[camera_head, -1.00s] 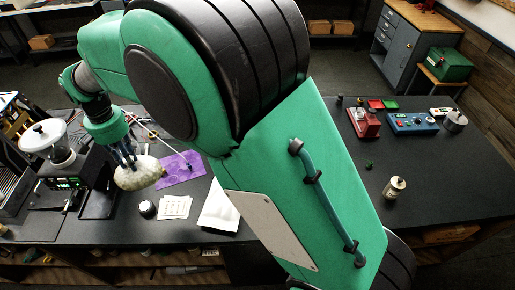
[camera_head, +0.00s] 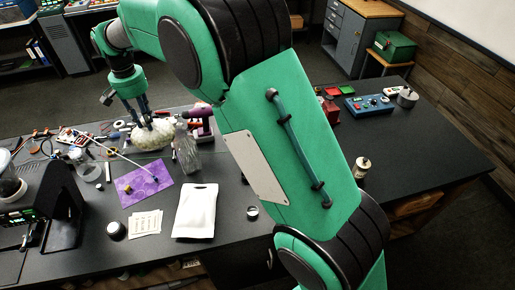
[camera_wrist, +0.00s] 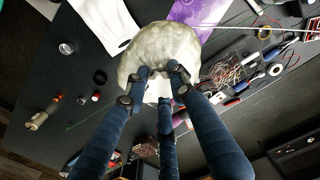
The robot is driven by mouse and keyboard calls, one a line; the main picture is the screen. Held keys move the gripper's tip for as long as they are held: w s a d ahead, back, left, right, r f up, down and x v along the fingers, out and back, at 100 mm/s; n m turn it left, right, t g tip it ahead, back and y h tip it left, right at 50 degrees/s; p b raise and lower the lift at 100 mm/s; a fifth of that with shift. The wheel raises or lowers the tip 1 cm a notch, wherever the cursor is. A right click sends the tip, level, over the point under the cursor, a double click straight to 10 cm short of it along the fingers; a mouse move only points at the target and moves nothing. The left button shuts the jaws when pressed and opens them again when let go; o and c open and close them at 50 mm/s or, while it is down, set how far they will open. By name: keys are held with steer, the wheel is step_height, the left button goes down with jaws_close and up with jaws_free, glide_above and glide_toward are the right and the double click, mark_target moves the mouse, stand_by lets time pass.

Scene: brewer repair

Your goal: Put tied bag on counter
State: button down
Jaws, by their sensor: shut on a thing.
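The tied bag (camera_head: 152,135) is pale cream and lumpy. In the head view it is near the back of the dark counter (camera_head: 165,248), beside a clear bottle. My gripper (camera_head: 146,122) points down at it from above, its fingers shut on the bag's top. In the wrist view the bag (camera_wrist: 160,52) fills the upper middle, and the blue fingers of my gripper (camera_wrist: 158,78) close on its near side. I cannot tell whether the bag's underside touches the counter.
A clear bottle (camera_head: 186,148) stands close right of the bag. A purple sheet (camera_head: 143,182), a white pouch (camera_head: 196,210) and printed cards (camera_head: 146,223) lie nearer the front. Tools and wires (camera_head: 75,142) clutter the left. A black brewer (camera_head: 36,196) stands at the front left.

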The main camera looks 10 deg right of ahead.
steer(key=w+d+m+b, duration=0.15)
steer(key=w+d, duration=0.45)
steer(key=d, duration=1)
steer(key=w+d+m, duration=0.2)
steer(key=w+d, duration=0.3)
steer(key=d, duration=1)
steer(key=w+d+m+b, duration=0.1)
steer(key=w+d, duration=0.5)
steer(key=d, duration=1)
step_height(320, 180, down, 18)
steer(key=shift+a+f, duration=0.1)
step_height(320, 180, down, 6)
steer(key=shift+w, duration=0.1)
steer(key=shift+f, duration=1.9)
steer(key=shift+f, duration=0.1)
